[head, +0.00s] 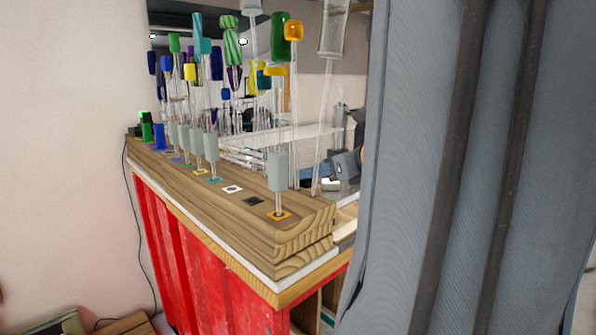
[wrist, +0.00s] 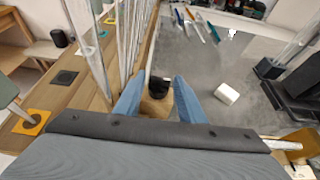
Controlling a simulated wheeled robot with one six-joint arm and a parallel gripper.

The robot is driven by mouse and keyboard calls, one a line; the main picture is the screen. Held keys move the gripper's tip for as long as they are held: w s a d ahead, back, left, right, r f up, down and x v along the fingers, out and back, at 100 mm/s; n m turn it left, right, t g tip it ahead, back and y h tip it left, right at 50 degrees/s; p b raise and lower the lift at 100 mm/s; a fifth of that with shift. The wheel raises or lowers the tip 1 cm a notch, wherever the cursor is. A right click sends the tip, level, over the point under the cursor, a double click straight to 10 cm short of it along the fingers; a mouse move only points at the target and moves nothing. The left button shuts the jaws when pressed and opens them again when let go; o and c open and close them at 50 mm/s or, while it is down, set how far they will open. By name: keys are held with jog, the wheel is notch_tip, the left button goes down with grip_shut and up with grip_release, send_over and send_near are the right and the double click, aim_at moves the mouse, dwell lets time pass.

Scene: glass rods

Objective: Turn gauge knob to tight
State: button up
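My gripper (wrist: 159,80) is open in the wrist view, with its two blue fingers apart. A small black round piece (wrist: 158,85) shows between the fingers, on a wooden surface. It may be the gauge knob, but its markings and setting cannot be read. I cannot tell whether the fingers touch it. In the head view no gauge knob can be made out for sure.
Upright glass rods with coloured ends (head: 231,40) crowd the wooden stand (head: 300,222) on a red cabinet (head: 215,270). Rods also rise left of my fingers in the wrist view. A white block (wrist: 227,93) lies on the grey surface (wrist: 205,65), mostly clear, right of the fingers.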

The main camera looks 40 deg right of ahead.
jog(key=shift+w+f, duration=0.15)
jog(key=shift+w, duration=0.2)
jog(key=c, duration=0.8)
